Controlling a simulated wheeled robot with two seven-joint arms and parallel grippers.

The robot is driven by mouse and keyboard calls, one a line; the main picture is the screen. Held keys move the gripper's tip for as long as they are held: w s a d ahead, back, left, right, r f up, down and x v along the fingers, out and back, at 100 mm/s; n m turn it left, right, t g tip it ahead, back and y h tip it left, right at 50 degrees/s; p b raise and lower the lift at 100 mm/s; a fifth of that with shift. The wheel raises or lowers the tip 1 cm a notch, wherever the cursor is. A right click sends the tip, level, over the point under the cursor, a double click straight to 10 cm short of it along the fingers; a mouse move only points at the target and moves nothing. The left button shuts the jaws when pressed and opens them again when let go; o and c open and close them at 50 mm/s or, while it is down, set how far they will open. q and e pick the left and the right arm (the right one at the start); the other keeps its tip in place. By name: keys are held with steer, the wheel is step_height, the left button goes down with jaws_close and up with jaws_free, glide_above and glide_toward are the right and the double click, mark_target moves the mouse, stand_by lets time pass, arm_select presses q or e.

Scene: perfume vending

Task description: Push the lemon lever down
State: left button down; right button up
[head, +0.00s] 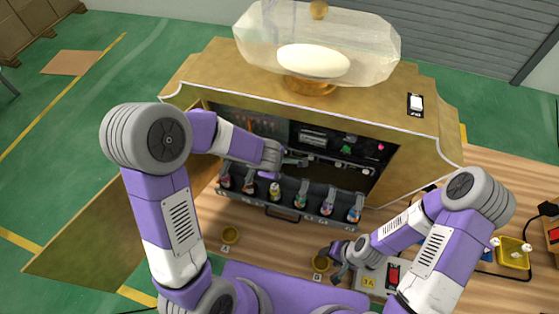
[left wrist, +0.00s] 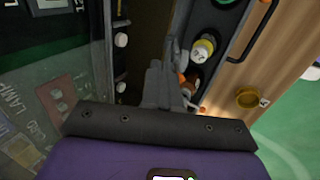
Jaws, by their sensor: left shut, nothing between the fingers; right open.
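My left arm reaches into the open gold cabinet (head: 190,88), with the left gripper (head: 298,161) above and behind a row of bottles. In the left wrist view the left gripper (left wrist: 160,82) is shut and empty, its fingers between a dark panel and the bottle tray. A bottle with yellow (left wrist: 203,47) stands in the tray beside it; it also shows in the head view (head: 275,190). White knobs (left wrist: 121,40) stick out of the panel; I cannot tell which lever is the lemon one.
The dark bottle tray (head: 285,207) extends from the cabinet front with several bottles in it. A grey box with a red switch (head: 393,275) is near my right arm. A yellow tray (head: 513,252) lies far right.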

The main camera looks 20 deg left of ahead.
arm_select(q)
steer(key=shift+s, duration=0.1)
steer(key=shift+s+f+b, duration=0.35)
steer(key=shift+s+b, duration=0.2)
steer(key=shift+s, duration=0.1)
arm_select(e)
steer(key=shift+f, duration=0.55)
arm_select(q)
steer(key=shift+s+f+b, duration=0.6)
steer(key=shift+s+b, duration=0.05)
arm_select(e)
steer(key=shift+f, duration=0.7)
steer(key=shift+r+p, duration=0.55)
steer(key=shift+r, duration=0.05)
arm_select(q)
steer(key=w+p+v, duration=0.1)
steer(key=p+v, duration=0.7)
steer(key=v, duration=0.3)
steer(key=shift+r, duration=0.2)
arm_select(e)
step_height(320, 180, up, 8)
steer(key=shift+r, duration=0.25)
